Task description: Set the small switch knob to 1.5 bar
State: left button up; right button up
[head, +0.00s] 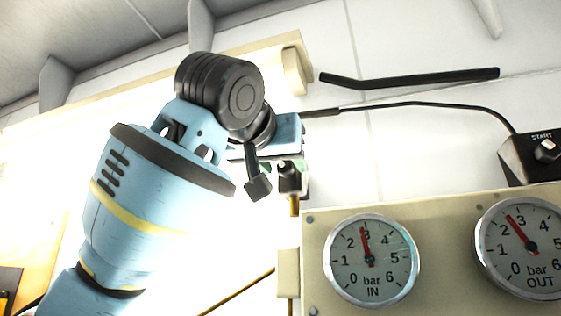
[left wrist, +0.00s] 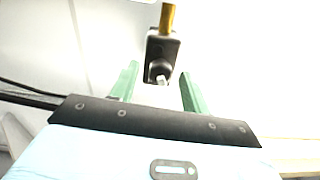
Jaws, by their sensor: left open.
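A small black switch box (head: 289,178) hangs on a brass-coloured tube, left of the gauge panel. In the left wrist view the box (left wrist: 158,48) shows its small knob (left wrist: 160,77) with a pale mark; the setting is unreadable. My left gripper (left wrist: 158,86) is open, its green fingers on either side of the knob, with no clear contact visible. In the head view the gripper (head: 283,162) is partly hidden by my left arm. The OUT gauge (head: 530,262) reads between 2 and 3 bar. The IN gauge (head: 358,276) reads just under 3. My right gripper is not in view.
A beige panel (head: 436,216) carries both gauges. A black START box (head: 519,160) with a pale-marked knob stands above it at the right, with a black cable (head: 430,103). A black bar (head: 420,79) is on the white wall above. Bright glare washes out the left.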

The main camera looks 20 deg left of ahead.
pick_arm(q)
jog(key=shift+c, duration=0.5)
jog(key=c, duration=0.9)
jog(key=shift+m, duration=2.9)
jog(key=o, duration=1)
